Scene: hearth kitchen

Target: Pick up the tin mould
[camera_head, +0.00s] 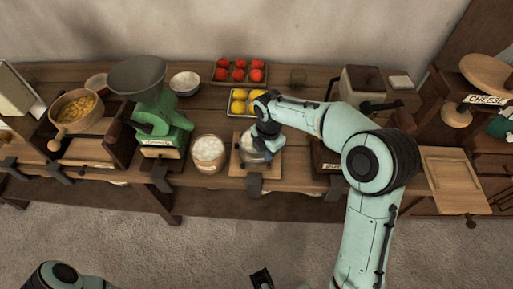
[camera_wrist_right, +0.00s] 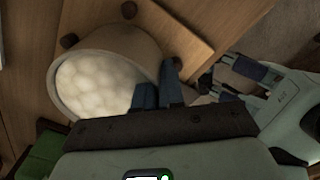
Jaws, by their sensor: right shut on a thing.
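My right gripper (camera_head: 266,143) is low over a small wooden board (camera_head: 241,168) near the front of the table. It is shut on a pale grey thing, likely the tin mould (camera_head: 250,154), which is mostly hidden by the gripper.
A green scale (camera_head: 160,125) is farther left. Trays of lemons (camera_head: 243,102) and tomatoes (camera_head: 239,72) lie behind. A wooden grinder (camera_head: 360,86) stands right.

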